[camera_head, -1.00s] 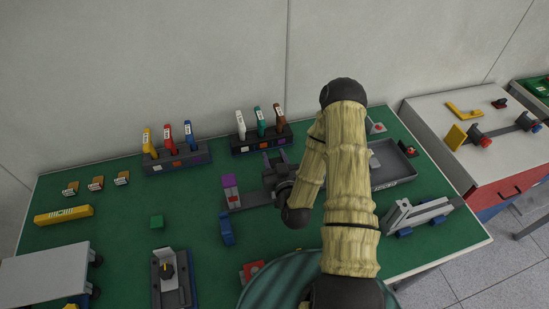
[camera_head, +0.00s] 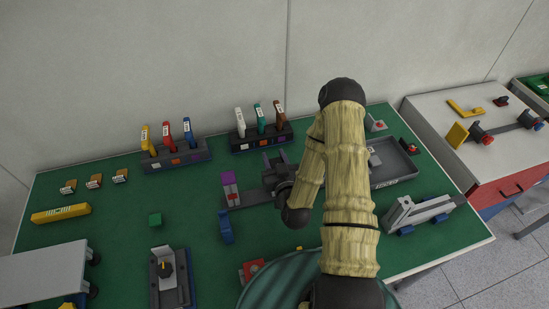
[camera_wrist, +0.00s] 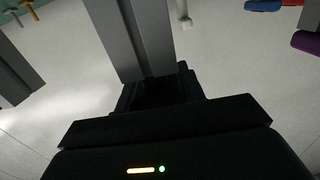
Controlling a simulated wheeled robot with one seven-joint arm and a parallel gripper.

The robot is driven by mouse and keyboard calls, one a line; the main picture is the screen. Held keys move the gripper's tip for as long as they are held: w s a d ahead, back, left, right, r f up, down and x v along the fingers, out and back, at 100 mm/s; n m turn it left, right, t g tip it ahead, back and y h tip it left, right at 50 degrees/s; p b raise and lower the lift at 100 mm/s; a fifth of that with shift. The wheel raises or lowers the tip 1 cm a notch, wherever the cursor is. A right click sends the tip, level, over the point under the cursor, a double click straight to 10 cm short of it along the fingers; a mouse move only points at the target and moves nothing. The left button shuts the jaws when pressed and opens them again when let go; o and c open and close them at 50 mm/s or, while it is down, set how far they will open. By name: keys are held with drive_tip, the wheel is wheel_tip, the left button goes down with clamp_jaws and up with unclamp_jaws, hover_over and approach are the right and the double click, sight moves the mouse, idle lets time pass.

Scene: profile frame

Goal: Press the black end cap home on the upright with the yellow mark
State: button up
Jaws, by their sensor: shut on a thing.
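In the head view my gripper (camera_head: 274,164) is a small dark shape at the end of my arm, over the middle of the green bench, beside the grey profile frame (camera_head: 248,197). It is shut; what it grips is hard to make out, most likely the black end cap. In the wrist view my gripper's black body fills the bottom. A grey square bar (camera_wrist: 135,40) rises from a dark block there, and another grey bar (camera_wrist: 14,72) shows at the left. A purple-topped upright (camera_head: 228,181) stands at the frame's left end. I cannot make out the yellow mark.
Two racks of coloured tools (camera_head: 177,158) (camera_head: 262,139) stand behind the gripper. A grey tray (camera_head: 395,172) and a grey slotted fixture (camera_head: 420,211) lie to the right of my arm.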

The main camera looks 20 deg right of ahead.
drive_tip(key=shift+f+b, duration=0.7)
drive_tip(key=shift+f, duration=0.1)
idle(0.4)
drive_tip(key=o, duration=1.1)
drive_tip(key=shift+o, duration=0.2)
